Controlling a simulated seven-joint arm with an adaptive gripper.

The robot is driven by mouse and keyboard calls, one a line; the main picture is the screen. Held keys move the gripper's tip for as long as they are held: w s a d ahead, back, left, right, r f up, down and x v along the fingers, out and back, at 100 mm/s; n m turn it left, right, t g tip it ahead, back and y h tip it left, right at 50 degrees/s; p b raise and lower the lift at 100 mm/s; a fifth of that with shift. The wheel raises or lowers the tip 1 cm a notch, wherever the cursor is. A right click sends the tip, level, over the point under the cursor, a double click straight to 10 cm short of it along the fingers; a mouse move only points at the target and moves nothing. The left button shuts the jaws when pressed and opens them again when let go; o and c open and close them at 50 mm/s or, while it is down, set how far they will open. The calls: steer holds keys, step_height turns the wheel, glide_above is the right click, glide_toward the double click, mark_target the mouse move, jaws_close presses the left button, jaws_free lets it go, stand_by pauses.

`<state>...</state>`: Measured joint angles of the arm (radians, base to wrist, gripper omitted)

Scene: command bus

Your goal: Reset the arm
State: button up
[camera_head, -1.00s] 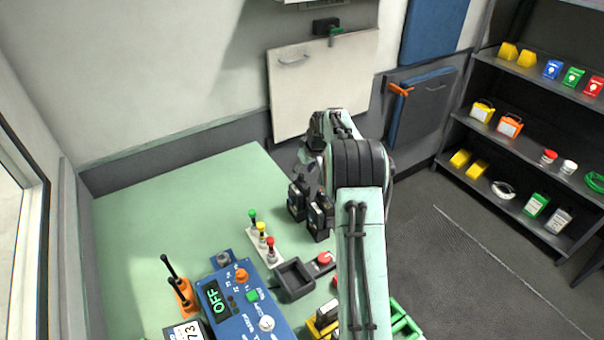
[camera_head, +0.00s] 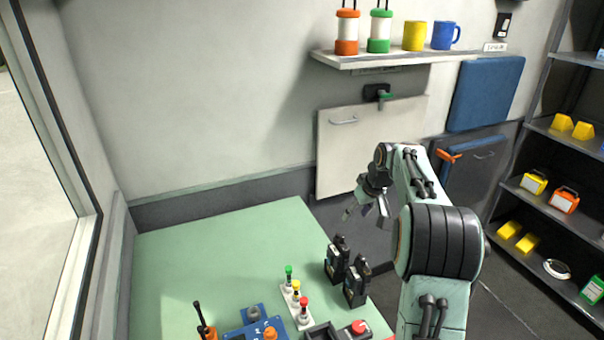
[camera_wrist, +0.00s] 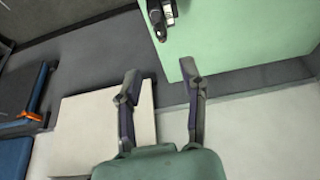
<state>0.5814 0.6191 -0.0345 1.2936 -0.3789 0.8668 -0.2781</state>
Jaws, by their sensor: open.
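My gripper (camera_head: 366,212) is in the air beyond the far right edge of the green table, in front of the white wall panel (camera_head: 365,150). In the wrist view my gripper (camera_wrist: 160,82) shows two fingers spread apart with nothing between them. The white panel (camera_wrist: 75,125) lies behind the left finger there, and the green table (camera_wrist: 245,45) is at the upper right. My arm is raised and bent at the right of the head view.
Two black radios (camera_head: 356,282) stand on the table (camera_head: 220,245) near its right edge. A strip with three coloured levers (camera_head: 295,300) stands beside them. Shelves (camera_head: 530,195) with yellow and orange items are at right. A wall shelf (camera_head: 390,58) holds lanterns and mugs.

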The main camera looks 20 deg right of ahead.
steer(key=a+r+n+t, duration=0.2)
steer(key=a+r+n, duration=0.1)
steer(key=a+r, duration=0.8)
steer(key=s+a+r+y, duration=0.1)
steer(key=s+a+r, duration=0.2)
steer(key=s+a, duration=0.6)
steer(key=s+a+f+g, duration=0.2)
steer(key=s+f, duration=0.2)
steer(key=s, duration=0.4)
steer(key=s+a+f+m+g, duration=0.1)
steer(key=s+f+g, duration=0.1)
steer(key=s+f, duration=0.3)
steer(key=s+a+f+g, duration=0.2)
steer(key=s+f, duration=0.2)
steer(key=s, duration=0.7)
steer(key=shift+s+a+f+m+g, duration=0.2)
steer(key=shift+a+f+m+g, duration=0.1)
steer(key=shift+m, duration=0.1)
